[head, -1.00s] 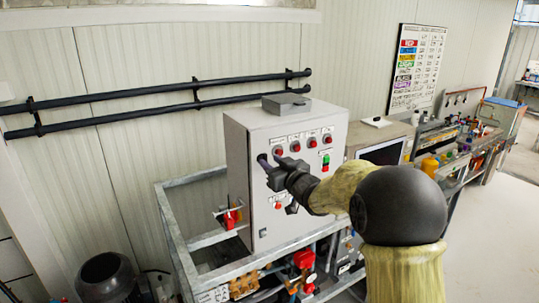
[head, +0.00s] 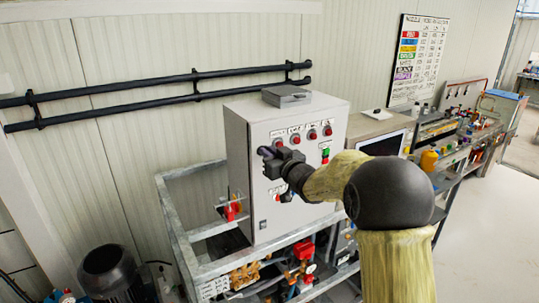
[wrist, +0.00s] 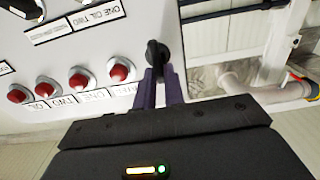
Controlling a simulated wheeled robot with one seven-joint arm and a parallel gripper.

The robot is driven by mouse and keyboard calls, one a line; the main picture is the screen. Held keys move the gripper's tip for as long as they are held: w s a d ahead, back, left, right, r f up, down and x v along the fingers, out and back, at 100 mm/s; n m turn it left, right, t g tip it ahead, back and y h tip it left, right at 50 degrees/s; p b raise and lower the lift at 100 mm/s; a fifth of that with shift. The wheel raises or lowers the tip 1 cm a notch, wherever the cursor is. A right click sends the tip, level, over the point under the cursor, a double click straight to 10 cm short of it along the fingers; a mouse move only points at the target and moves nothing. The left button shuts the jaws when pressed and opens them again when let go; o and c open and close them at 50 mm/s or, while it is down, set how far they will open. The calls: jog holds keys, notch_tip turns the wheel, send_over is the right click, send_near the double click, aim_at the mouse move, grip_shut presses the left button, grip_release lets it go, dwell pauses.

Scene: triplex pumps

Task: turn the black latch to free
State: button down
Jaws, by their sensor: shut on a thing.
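The black latch (wrist: 157,52) is a small dark knob on the edge of the light grey control cabinet's front face (wrist: 110,30). In the wrist view, the purple fingers of my gripper (wrist: 161,82) are closed on its near end. In the head view, my gripper (head: 266,152) is at the upper left of the cabinet front (head: 262,215), and the latch is hidden behind it. I cannot tell the latch's exact angle from the head view.
Red indicator lamps (head: 312,134) and a green switch (head: 325,154) sit right of my gripper on the cabinet. A metal frame (head: 180,235) surrounds the cabinet's base. A monitor (head: 382,143) and a cluttered bench (head: 450,150) stand to the right.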

jog(key=c, duration=1.5)
grip_release()
jog(key=shift+d, duration=0.1)
jog(key=b+v, duration=0.7)
jog(key=v, duration=1)
jog(key=shift+s+d, duration=0.15)
jog(key=shift+d, duration=0.05)
